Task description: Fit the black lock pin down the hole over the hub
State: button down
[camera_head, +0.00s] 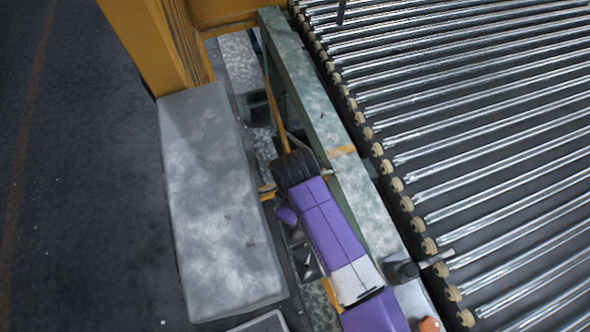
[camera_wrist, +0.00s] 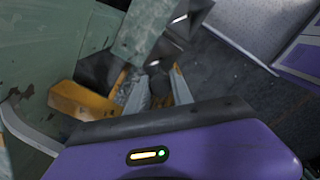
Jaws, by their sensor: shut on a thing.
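In the wrist view my gripper (camera_wrist: 158,88) points away from the camera, with two grey fingers close together. It is shut on a small dark piece (camera_wrist: 157,82), which I take to be the black lock pin; only a little shows between the fingers. Its lower end is not clear. I cannot make out the hub or its hole in either view. In the head view my purple arm reaches down beside a worn green beam, and its links hide my fingertips and the pin.
The green beam (camera_head: 320,110) runs beside a conveyor of shiny rollers (camera_head: 480,120). A grey slab (camera_head: 215,200) lies left of my arm, below a yellow post (camera_head: 150,45). In the wrist view a yellow block (camera_wrist: 80,100) sits close left of the fingers. Dark floor (camera_head: 80,200) is open at far left.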

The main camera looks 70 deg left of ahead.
jog(key=shift+f+b, duration=1.2)
jog(key=shift+f, duration=0.9)
jog(key=shift+p, duration=0.45)
notch_tip(320, 180, down, 7)
jog(key=b, duration=0.5)
dwell(2.7)
jog(key=c, duration=1)
grip_release()
jog(key=shift+c, duration=0.2)
jog(key=shift+r, duration=3.9)
